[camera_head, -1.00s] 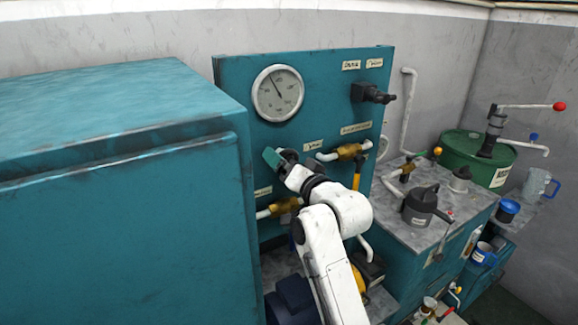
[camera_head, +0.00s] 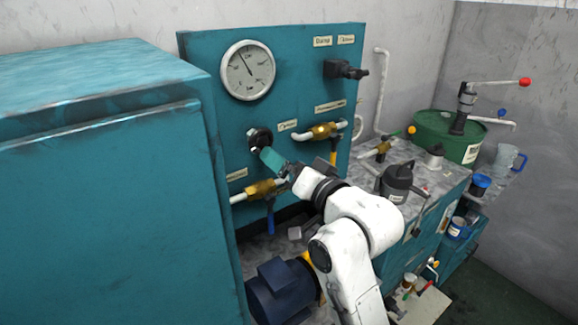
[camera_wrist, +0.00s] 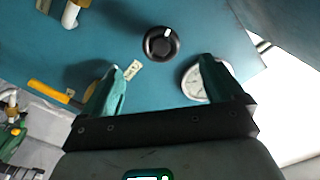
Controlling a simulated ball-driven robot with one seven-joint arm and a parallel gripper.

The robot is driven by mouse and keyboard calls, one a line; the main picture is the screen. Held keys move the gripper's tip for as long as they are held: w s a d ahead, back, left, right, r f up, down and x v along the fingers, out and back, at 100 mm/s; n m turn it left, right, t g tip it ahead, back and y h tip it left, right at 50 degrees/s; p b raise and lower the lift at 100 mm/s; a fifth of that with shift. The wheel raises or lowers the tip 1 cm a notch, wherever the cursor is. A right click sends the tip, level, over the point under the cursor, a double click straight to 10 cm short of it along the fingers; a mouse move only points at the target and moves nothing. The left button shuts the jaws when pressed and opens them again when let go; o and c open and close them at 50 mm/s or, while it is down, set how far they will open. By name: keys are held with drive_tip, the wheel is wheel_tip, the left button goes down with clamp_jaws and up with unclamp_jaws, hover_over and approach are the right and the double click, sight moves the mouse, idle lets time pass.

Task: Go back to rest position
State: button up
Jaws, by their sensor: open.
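My gripper (camera_head: 279,166) is in front of the teal panel (camera_head: 292,92), just right of and below a black rotary knob (camera_head: 259,139). In the wrist view my gripper (camera_wrist: 160,88) has its two teal fingers spread wide, with nothing between them. The black knob (camera_wrist: 161,44) shows beyond the fingertips, apart from them, with its white mark pointing up. The white arm reaches up from the lower right.
A round gauge (camera_head: 248,70), a black switch (camera_head: 345,69) and brass valves (camera_head: 326,131) are on the panel. A large teal cabinet (camera_head: 110,200) stands close on the left. A dark motor (camera_head: 280,292) is below. A bench with a grey pot (camera_head: 397,182) and a green drum (camera_head: 447,136) is right.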

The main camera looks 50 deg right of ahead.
idle(0.5)
drive_tip(key=s+a+f+n+g+y, duration=0.2)
drive_tip(key=s+a+f+g, duration=0.15)
drive_tip(key=f, duration=0.65)
drive_tip(key=s+a+f+n+g+y, duration=0.1)
drive_tip(key=s+a+f+n+g, duration=0.2)
drive_tip(key=f, duration=0.8)
drive_tip(key=s+a+f+n+g, duration=0.1)
drive_tip(key=s+a+f+g, duration=0.1)
drive_tip(key=s, duration=0.4)
drive_tip(key=s+a+f+n+g+y, duration=0.1)
drive_tip(key=s+a+f+n+g, duration=0.1)
drive_tip(key=s+f, duration=0.4)
drive_tip(key=s+a+f+n+g, duration=0.2)
drive_tip(key=s+a+f+g, duration=0.1)
drive_tip(key=s+f+g, duration=0.3)
drive_tip(key=shift+a+y, duration=0.3)
drive_tip(key=shift+y, duration=0.1)
drive_tip(key=shift+w, duration=0.1)
drive_tip(key=shift+c, duration=0.3)
